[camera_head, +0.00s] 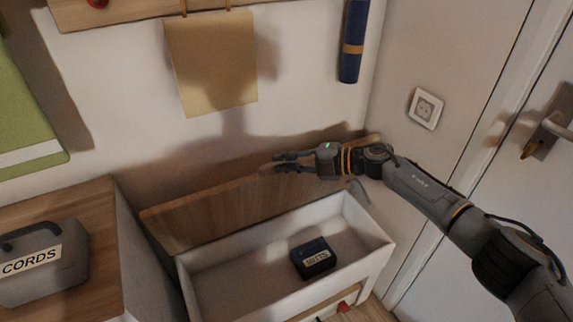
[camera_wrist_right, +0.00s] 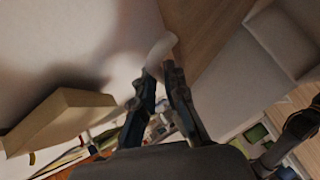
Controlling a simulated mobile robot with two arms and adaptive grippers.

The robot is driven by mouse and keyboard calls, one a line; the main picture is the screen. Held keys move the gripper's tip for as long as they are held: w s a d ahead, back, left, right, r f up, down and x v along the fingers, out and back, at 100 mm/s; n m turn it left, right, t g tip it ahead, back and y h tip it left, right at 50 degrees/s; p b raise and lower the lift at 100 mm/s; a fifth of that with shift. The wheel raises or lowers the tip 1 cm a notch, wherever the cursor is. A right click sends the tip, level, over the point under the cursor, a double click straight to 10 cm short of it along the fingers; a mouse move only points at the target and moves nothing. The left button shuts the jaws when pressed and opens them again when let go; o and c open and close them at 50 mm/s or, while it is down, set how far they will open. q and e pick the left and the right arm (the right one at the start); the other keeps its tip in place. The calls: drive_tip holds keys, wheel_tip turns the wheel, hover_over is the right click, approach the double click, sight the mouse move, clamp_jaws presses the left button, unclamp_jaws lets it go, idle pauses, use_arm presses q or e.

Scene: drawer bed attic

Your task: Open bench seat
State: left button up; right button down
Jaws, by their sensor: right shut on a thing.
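The bench seat (camera_head: 200,215) is a wooden lid that stands raised, tilted up near the wall behind its white box (camera_head: 215,262). The box is open at the top. My right gripper (camera_head: 274,164) is at the lid's upper edge, with its arm coming from the right. In the right wrist view, its fingers (camera_wrist_right: 160,72) are closed on a pale curved tab (camera_wrist_right: 161,47) at the edge of the wooden seat (camera_wrist_right: 205,35). My left gripper is not in view.
A dark box labelled MITTS (camera_head: 313,258) lies inside the bench. A grey CORDS case (camera_head: 45,262) stands on a wooden-topped cabinet (camera_head: 75,205) at left. A door handle (camera_head: 553,125) is at right.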

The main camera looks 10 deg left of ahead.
drive_tip(key=shift+r, duration=0.3)
drive_tip(key=c, duration=1.4)
unclamp_jaws()
drive_tip(key=shift+d, duration=0.1)
drive_tip(key=shift+f, duration=0.1)
drive_tip(key=v, duration=1.2)
